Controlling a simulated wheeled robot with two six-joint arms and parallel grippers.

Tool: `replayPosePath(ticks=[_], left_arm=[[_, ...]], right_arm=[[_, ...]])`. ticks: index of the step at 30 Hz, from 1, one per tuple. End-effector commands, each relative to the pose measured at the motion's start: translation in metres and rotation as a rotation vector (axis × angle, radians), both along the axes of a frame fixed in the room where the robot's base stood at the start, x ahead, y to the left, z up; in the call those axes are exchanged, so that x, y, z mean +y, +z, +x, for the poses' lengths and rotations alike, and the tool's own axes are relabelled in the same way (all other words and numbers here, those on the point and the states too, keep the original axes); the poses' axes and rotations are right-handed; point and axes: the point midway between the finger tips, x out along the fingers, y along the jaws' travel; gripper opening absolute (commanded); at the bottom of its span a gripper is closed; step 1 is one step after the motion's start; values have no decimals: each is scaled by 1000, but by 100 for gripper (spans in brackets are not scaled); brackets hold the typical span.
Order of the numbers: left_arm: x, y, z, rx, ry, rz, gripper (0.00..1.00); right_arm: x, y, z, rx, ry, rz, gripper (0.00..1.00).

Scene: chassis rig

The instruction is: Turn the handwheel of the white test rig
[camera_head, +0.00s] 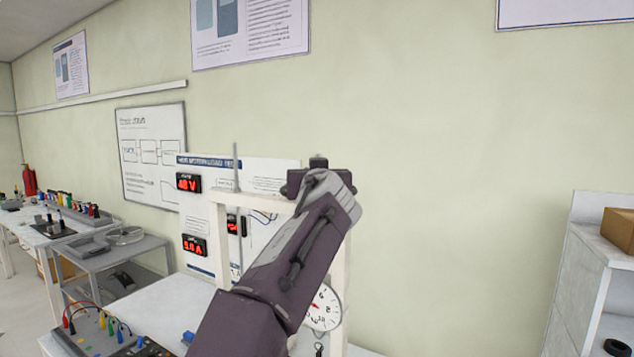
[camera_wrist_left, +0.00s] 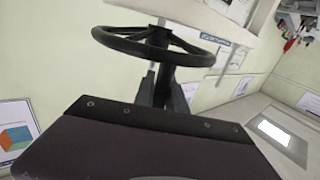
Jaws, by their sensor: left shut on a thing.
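The white test rig (camera_head: 341,262) stands on the bench, with a white upright frame and a round dial gauge (camera_head: 322,309) low on it. My left arm crosses in front of the rig and hides part of it. The gripper is shut on the handwheel; the exact contact is hard to see. My right gripper is out of view.
A panel with red displays (camera_head: 188,182) stands behind the rig. A board with coloured leads (camera_head: 105,335) lies on the bench at the lower left. A grey shelf with a cardboard box (camera_head: 618,230) stands at the right. The wall between is bare.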

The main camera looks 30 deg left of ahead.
Motion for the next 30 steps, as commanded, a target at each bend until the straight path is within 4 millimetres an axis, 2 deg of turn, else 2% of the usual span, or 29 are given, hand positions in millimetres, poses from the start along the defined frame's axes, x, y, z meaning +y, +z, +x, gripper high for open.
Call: replayPosePath(ticks=[23, 24, 26, 30], left_arm=[[3, 3, -1, -5, -1, 5, 0], [3, 3, -1, -5, -2, 5, 22], [3, 3, -1, -5, -1, 5, 38], [3, 2, -1, -3, -1, 3, 38]], right_arm=[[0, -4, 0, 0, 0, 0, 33], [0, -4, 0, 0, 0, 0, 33], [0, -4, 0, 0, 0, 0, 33], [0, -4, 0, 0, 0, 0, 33]])
